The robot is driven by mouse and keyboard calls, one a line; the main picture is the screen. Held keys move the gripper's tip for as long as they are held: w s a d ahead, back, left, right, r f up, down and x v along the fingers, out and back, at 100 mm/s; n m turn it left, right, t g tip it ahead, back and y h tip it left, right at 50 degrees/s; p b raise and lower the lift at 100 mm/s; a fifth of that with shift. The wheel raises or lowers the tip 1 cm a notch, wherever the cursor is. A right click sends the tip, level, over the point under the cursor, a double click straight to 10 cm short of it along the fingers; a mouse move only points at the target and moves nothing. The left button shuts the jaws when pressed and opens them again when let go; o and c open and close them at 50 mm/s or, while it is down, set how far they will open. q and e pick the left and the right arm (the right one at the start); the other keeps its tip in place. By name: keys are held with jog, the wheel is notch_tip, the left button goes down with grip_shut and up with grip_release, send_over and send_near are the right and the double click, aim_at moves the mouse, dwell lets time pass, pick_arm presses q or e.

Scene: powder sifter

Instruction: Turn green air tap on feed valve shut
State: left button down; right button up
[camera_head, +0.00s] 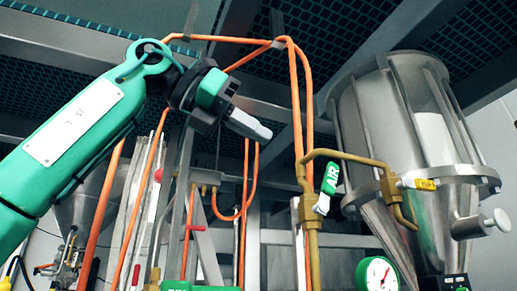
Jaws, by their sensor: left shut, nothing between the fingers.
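The green tap handle marked AIR (330,180) sits on a brass valve on the vertical pipe, right of centre. The handle stands nearly upright, tilted a little, with its pale lower end by the valve body. My left gripper (262,131) reaches in from the left, above and to the left of the tap. Its fingers are shut and empty, clearly apart from the handle in the picture. My right gripper does not show.
A yellow tap (418,184) sits on a second brass valve by the steel hopper (400,110). A round gauge (377,274) is below. Orange pipes (296,90) run behind and beside my left gripper. Steel beams cross overhead.

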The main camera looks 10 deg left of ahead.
pick_arm(q)
jog(key=p, duration=0.3)
send_near(327, 173)
jog(key=x, duration=0.5)
jog(key=shift+w+d+r, duration=0.1)
jog(key=shift+w+d, duration=0.1)
jog(key=shift+w, duration=0.1)
jog(key=shift+w+d+f, duration=0.35)
jog(key=shift+w+d, duration=0.05)
jog(key=shift+d, duration=0.05)
jog(key=shift+s, duration=0.15)
